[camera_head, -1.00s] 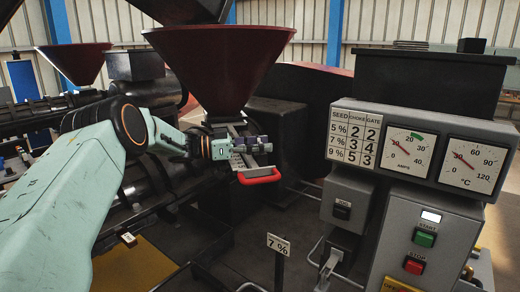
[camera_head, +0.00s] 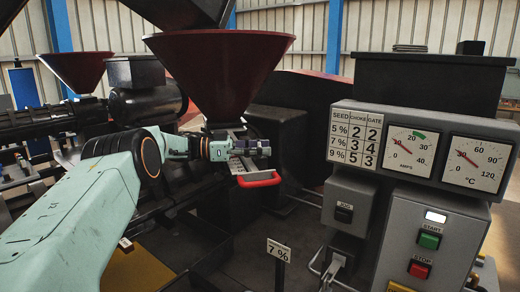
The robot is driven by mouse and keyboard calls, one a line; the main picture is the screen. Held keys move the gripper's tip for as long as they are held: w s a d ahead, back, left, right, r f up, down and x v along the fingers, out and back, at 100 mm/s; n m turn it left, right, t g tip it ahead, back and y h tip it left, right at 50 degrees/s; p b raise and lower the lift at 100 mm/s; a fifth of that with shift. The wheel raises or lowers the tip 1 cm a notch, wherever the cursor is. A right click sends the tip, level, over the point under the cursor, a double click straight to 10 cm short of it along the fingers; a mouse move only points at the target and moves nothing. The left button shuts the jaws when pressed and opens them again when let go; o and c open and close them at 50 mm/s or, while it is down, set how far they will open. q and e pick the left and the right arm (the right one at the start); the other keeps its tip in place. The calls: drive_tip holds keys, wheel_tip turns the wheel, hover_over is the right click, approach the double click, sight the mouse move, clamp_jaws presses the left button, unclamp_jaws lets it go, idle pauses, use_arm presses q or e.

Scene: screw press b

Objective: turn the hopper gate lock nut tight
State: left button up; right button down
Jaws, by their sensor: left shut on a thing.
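The dark red hopper (camera_head: 220,72) stands above the press, just left of the middle. Below its neck is the gate plate (camera_head: 236,166) with a red handle (camera_head: 260,180) at its front. My left gripper (camera_head: 262,147) comes in from the left and lies just above the gate plate, under the hopper. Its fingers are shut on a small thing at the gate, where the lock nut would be. The nut itself is hidden by the fingers. My right gripper is not in view.
On the right stands a grey control panel with a seed table (camera_head: 355,137), two dials, a green start button (camera_head: 429,240) and a red stop button (camera_head: 419,270). A "7 %" sign (camera_head: 278,249) stands low in the middle. A second hopper (camera_head: 75,64) is at the back left.

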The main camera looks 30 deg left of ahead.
use_arm(q)
drive_tip(key=o, duration=1.2)
drive_tip(key=shift+a, duration=0.1)
drive_tip(key=shift+v, duration=5.9)
drive_tip(key=shift+r, duration=0.1)
